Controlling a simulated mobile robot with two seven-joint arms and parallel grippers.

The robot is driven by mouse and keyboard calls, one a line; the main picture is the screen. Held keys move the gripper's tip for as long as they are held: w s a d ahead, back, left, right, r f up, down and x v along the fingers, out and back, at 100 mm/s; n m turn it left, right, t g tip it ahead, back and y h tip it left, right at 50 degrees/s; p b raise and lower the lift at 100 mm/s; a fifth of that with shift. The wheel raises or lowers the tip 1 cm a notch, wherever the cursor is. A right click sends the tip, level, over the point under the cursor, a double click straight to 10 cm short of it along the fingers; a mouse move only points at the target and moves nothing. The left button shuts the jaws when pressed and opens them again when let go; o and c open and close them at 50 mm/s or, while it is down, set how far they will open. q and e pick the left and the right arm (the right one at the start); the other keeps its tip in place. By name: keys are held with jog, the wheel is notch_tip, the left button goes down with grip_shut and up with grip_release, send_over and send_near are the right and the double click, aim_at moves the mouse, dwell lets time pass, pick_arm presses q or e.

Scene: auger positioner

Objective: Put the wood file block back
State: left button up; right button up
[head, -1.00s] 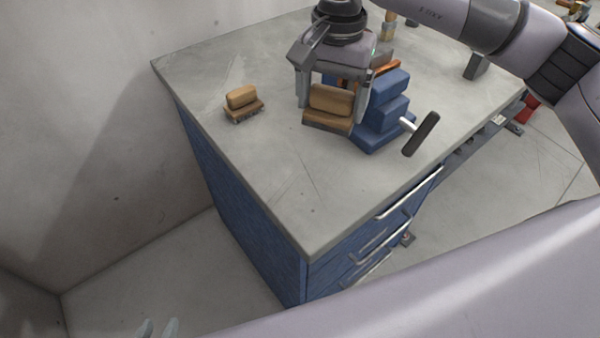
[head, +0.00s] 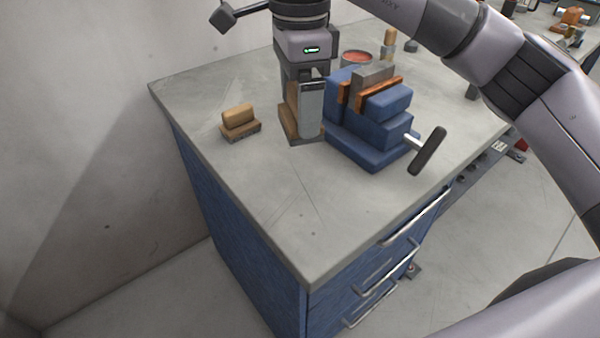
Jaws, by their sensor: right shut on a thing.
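Two similar wooden blocks with tan grips are in the head view. One block (head: 240,121) lies alone on the left part of the grey worktop. The other, the wood file block (head: 289,118), is in my right gripper (head: 309,122), just left of the blue vise. My right gripper points down and is shut on this block. Its fingers hide much of the block. The block's lower edge is at or very near the worktop; I cannot tell if it touches. My left gripper is not in view.
The blue vise (head: 366,148) stands right of the gripper with a grey piece (head: 372,76) between its orange-brown jaws. Its black handle (head: 428,151) sticks out to the right. A round can (head: 357,58) stands behind. The front of the worktop (head: 305,215) is clear.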

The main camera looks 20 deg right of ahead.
notch_tip(320, 180, down, 13)
dwell(0.4)
jog(key=shift+f, duration=0.15)
jog(key=o, duration=0.8)
notch_tip(320, 180, up, 12)
jog(key=shift+r, duration=0.2)
jog(key=shift+d, duration=0.1)
